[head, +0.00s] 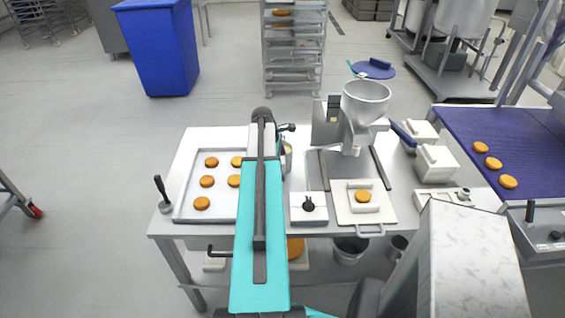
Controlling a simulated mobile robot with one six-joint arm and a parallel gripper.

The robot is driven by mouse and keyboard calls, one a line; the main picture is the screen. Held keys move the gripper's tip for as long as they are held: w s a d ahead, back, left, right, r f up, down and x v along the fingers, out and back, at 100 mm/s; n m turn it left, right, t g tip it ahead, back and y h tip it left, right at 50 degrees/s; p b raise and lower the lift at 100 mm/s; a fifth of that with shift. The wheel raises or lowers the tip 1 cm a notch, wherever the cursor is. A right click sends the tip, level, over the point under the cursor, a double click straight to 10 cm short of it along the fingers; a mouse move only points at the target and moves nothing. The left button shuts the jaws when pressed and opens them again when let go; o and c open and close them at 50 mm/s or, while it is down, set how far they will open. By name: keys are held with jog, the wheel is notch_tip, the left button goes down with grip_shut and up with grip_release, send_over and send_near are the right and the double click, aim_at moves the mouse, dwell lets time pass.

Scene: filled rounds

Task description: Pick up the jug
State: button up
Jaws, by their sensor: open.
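A small rounded metal vessel (288,157), perhaps the jug, shows at the right side of my raised arm, towards the back of the steel table (215,140). My arm covers most of it, so its full shape and handle cannot be made out. My teal and grey arm reaches forward over the table. A dark wrist part shows at its far end, just behind the vessel in the picture. The jaws of my gripper are hidden behind the arm, and whether they are close to the vessel cannot be seen.
A tray (188,215) of orange rounds lies left of my arm. A hopper machine (366,98) stands right, with a round on a white plate (346,208) before it. A purple conveyor belt (470,130) is at far right. A metal bucket (350,250) sits below the table.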

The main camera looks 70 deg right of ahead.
jog(key=shift+p+x, duration=0.55)
jog(key=shift+x, duration=1.05)
jog(key=shift+r, duration=0.1)
jog(key=shift+d, duration=0.1)
jog(key=c, duration=1.8)
